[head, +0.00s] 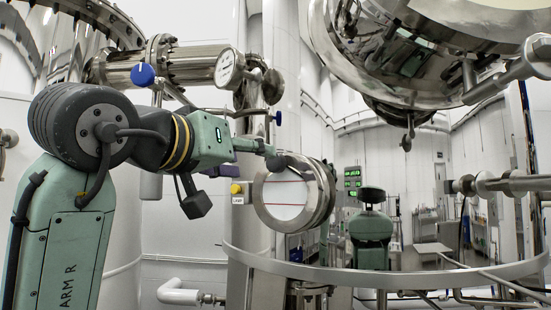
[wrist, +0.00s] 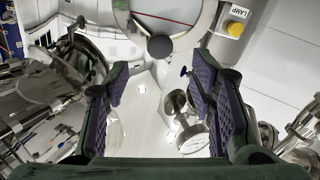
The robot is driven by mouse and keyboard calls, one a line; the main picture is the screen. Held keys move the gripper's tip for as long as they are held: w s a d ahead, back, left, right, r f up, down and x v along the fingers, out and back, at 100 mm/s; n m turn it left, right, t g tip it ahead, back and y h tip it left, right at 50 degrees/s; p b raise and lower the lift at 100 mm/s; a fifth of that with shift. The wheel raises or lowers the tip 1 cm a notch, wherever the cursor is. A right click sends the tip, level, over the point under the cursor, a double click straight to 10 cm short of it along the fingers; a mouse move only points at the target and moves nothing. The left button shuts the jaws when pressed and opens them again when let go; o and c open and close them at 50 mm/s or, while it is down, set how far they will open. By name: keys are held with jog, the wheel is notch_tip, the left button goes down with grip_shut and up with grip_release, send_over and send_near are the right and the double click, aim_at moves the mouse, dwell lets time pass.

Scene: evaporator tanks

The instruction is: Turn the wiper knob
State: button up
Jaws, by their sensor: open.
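The wiper knob is a dark round knob (wrist: 160,46) at the rim of the round sight glass (wrist: 168,12). In the wrist view it is ahead of and above the gap between my fingertips, near the top centre. In the head view the dark knob (head: 281,163) sits at the upper rim of the sight glass (head: 283,203), which has a red line across it. My gripper (wrist: 158,80) is open, its two purple-padded fingers apart with nothing between them. In the head view my gripper (head: 262,147) is just left of the knob; its fingers overlap there, and contact cannot be told.
A yellow lamp button (head: 236,189) is left of the sight glass and also shows in the wrist view (wrist: 237,28). A pressure gauge (head: 229,68) and steel pipe are above my arm. A large steel vessel (head: 430,60) hangs at upper right. A curved rail (head: 400,273) crosses below.

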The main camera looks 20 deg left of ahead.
aim_at(274, 162)
jog(key=w, duration=0.2)
jog(key=w+p, duration=0.1)
jog(key=w, duration=0.2)
jog(key=w+d+p, duration=0.1)
jog(key=w, duration=0.1)
jog(key=shift+w+r, duration=0.15)
jog(key=shift+w, duration=0.05)
jog(key=shift+w+d+p, duration=0.15)
jog(key=shift+w+p, duration=0.2)
jog(key=shift+w, duration=0.35)
jog(key=shift+c, duration=0.2)
jog(key=c, duration=1.1)
